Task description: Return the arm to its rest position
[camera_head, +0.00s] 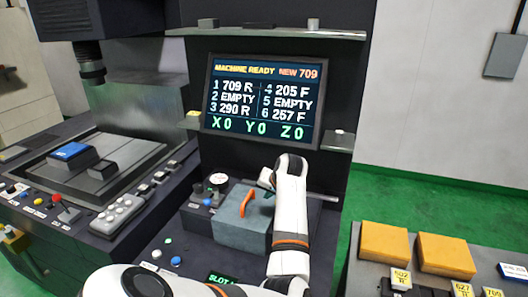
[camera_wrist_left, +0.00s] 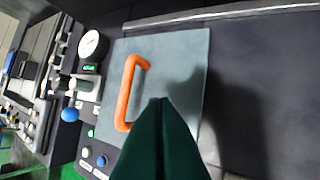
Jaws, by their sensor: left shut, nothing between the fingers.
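My white left arm comes in from the bottom of the head view and bends up over the machine's dark console. Its gripper (camera_head: 265,188) shows partly, over a grey-blue block-shaped cover (camera_head: 240,225) with an orange handle (camera_head: 248,203). In the left wrist view the shut dark green fingers (camera_wrist_left: 160,112) point at the grey-blue cover (camera_wrist_left: 185,60), with the orange handle (camera_wrist_left: 127,90) to their left. The fingers hold nothing and appear apart from the handle. The arm hides part of the cover's right side. My right gripper is in neither view.
A screen (camera_head: 262,100) reading MACHINE READY stands behind the cover, between narrow shelves. A gauge (camera_head: 218,180) and buttons sit left of the cover. At right, a bench carries yellow blocks (camera_head: 385,242) with number tags. Green floor (camera_head: 440,205) lies open behind the bench.

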